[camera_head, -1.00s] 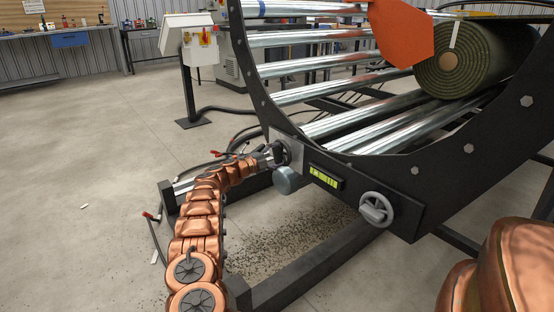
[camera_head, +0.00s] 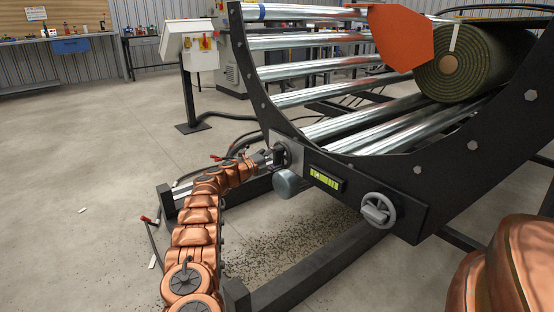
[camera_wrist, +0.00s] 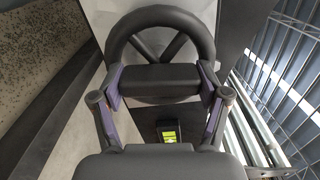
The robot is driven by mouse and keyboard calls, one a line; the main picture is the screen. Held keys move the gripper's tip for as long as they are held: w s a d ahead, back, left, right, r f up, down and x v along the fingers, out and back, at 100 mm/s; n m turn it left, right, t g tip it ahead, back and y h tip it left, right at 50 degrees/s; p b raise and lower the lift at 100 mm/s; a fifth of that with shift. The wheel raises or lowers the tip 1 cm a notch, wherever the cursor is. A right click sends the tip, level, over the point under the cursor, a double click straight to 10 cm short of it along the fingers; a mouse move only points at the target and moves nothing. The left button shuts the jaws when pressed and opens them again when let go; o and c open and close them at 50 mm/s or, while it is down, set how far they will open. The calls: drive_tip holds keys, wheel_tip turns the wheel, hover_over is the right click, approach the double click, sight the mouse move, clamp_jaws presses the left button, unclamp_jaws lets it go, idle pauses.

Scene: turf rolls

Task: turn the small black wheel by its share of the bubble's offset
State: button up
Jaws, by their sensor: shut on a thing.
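The small black wheel (camera_wrist: 160,30) fills the top of the wrist view, with its dark rim and spokes showing. It also shows as a small dark shape on the frame's left corner in the head view (camera_head: 280,153). My gripper (camera_wrist: 160,80) is shut on the wheel, with a purple-padded finger on each side of its near part. In the head view my gripper (camera_head: 268,156) reaches it from the left. The spirit level (camera_head: 326,178) is a yellow-green vial in a black case, also seen in the wrist view (camera_wrist: 169,133). The bubble's exact position is too small to tell.
A larger grey handwheel (camera_head: 378,210) sits right of the level. A grey-blue cylinder (camera_head: 287,183) hangs below the black wheel. A turf roll (camera_head: 455,70) rests on steel rollers (camera_head: 330,127) above. A dark floor beam (camera_head: 310,268) runs beside my arm.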

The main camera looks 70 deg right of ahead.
drive_tip(key=o, duration=1.2)
drive_tip(key=shift+c, duration=0.2)
drive_tip(key=shift+a, duration=0.1)
drive_tip(key=shift+w+a, duration=0.4)
drive_tip(key=shift+a, duration=0.05)
drive_tip(key=v, duration=1)
drive_tip(key=shift+a, duration=0.35)
drive_tip(key=shift+w, duration=0.1)
